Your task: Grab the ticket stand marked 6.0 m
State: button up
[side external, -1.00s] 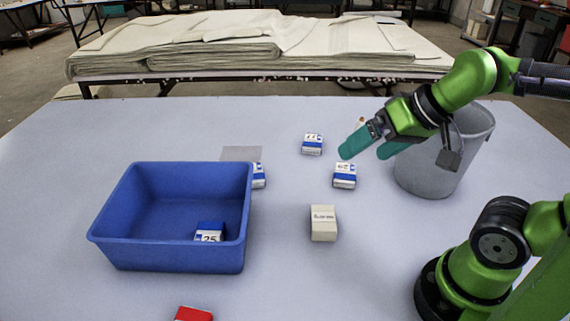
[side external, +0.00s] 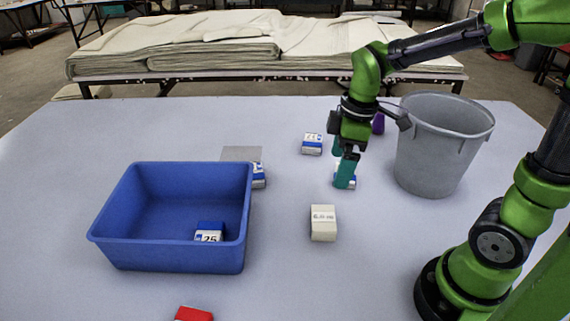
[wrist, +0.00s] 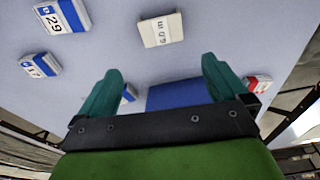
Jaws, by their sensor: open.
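The cream ticket stand marked 6.0 m (side external: 323,223) lies on the table right of the blue bin; its text also shows in the wrist view (wrist: 161,30). My gripper (side external: 342,163) points down, behind the cream stand in the side view. It overlaps a blue-and-white stand (side external: 350,185), partly hidden by a teal finger; I cannot tell if they touch. In the wrist view the teal fingers (wrist: 160,72) are apart with no object held, and the cream stand lies beyond their tips.
The blue bin (side external: 172,256) holds a stand (side external: 209,233) marked 25. Other blue-and-white stands (side external: 312,144) (side external: 259,176) lie farther back. A grey bucket (side external: 440,150) stands right of my gripper. A purple object (side external: 378,124) is partly hidden. A red item (side external: 193,314) is at the front.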

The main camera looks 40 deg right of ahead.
aim_at(324, 217)
jog(key=f, duration=0.5)
jog(key=w+a+f, duration=0.1)
jog(key=f, duration=1)
jog(key=shift+w+a+f, duration=0.25)
jog(key=shift+a+f, duration=0.15)
jog(key=c, duration=0.7)
